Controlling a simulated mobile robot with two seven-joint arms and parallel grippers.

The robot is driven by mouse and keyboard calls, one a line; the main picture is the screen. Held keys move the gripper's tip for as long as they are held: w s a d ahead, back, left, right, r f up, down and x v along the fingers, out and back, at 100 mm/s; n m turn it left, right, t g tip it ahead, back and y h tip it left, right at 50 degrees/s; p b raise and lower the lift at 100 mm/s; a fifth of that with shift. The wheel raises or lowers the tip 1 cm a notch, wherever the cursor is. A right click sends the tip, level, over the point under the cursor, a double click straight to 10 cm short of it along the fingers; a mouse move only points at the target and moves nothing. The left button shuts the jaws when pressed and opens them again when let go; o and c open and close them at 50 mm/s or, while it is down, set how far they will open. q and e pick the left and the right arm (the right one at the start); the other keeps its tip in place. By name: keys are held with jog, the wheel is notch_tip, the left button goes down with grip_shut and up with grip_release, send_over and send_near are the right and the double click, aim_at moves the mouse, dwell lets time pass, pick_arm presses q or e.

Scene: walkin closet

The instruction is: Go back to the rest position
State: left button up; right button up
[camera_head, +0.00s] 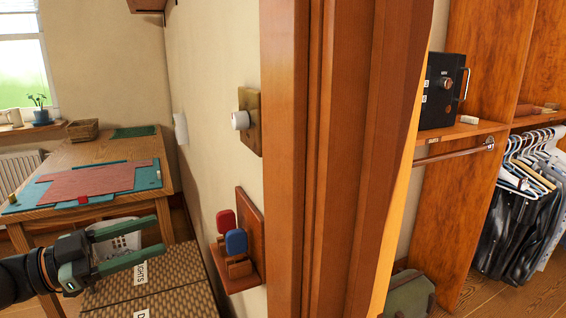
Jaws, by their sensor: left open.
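My left gripper (150,236) comes in from the lower left of the head view. It is dark with green fingers, which stand apart with nothing between them. It is above the woven boxes (165,290) with white labels, in front of the wooden table (150,203). Whether it touches anything is hard to tell, but it looks clear of the boxes. My right gripper is not in view.
A wooden door frame (335,160) stands in the middle. On the wall are a white knob (240,120) on a wooden plate and a rack with red and blue pieces (236,242). Right, a closet holds a black safe (441,92) and hanging clothes (515,225).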

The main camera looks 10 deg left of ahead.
pick_arm(q)
jog(key=s+d+f+n+t+y, duration=0.1)
jog(key=d+f+n+y, duration=0.3)
jog(key=f, duration=0.8)
jog(key=s+d+f+n+t+y, duration=0.1)
jog(key=d+f+n+t+y, duration=0.15)
jog(key=d+f, duration=0.65)
jog(key=s+f+n+g+y, duration=0.3)
jog(key=s+f, duration=0.5)
jog(key=f, duration=0.2)
jog(key=s+f+n+g+y, duration=0.25)
jog(key=s+f, duration=0.45)
jog(key=f, duration=0.4)
notch_tip(320, 180, up, 14)
jog(key=s+a+p, duration=0.1)
jog(key=a+p, duration=0.1)
jog(key=p, duration=1.6)
jog(key=shift+s+a+y, duration=0.2)
jog(key=shift+y, duration=0.1)
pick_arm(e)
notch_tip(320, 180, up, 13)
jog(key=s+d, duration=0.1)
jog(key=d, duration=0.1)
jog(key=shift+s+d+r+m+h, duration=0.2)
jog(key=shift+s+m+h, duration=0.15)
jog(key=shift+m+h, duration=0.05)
pick_arm(q)
jog(key=shift+f, duration=0.1)
